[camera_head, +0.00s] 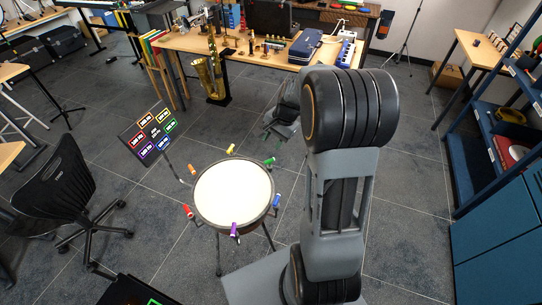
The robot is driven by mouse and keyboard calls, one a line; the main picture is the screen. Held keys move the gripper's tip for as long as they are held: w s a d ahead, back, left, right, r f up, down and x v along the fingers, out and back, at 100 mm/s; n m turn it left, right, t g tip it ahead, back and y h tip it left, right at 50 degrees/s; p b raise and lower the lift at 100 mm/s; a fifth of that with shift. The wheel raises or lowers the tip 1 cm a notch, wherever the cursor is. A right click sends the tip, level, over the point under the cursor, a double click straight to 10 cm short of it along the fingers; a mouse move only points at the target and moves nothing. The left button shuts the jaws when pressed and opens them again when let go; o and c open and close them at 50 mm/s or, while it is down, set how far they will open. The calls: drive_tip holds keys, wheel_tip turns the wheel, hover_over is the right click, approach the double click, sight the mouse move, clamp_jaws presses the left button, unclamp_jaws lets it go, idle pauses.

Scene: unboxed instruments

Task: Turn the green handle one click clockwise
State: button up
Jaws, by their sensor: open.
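The green handle (270,161) sticks out from the upper right of the rim of a round drum (234,193) with a pale head. The drum stands on thin legs, left of my arm. My gripper (268,134) is a dark grey shape above and behind the drum, at the far end of my arm. It is apart from the green handle and holds nothing that I can see. Its fingers are small and partly hidden. Other handles around the rim are yellow (231,149), orange (192,169), red (188,211), purple (234,230) and blue (277,201).
A black board with coloured labels (150,132) stands left of the drum. A black chair (55,185) is at the left. A wooden table (190,42) with instruments is at the back, with a saxophone (209,78) before it. Blue shelves (500,155) stand at the right.

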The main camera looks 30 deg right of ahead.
sight(271, 160)
drive_tip(key=w+d+f+m+y+p, duration=0.1)
drive_tip(key=w+d+f+m+p, duration=0.1)
drive_tip(key=w+d+f+m, duration=0.35)
drive_tip(key=x, duration=0.4)
drive_tip(key=p+x, duration=0.1)
drive_tip(key=x, duration=0.4)
drive_tip(key=s+d+x, duration=0.1)
drive_tip(key=x, duration=0.3)
drive_tip(key=shift+f+p, duration=0.3)
drive_tip(key=shift+f, duration=0.3)
clamp_jaws()
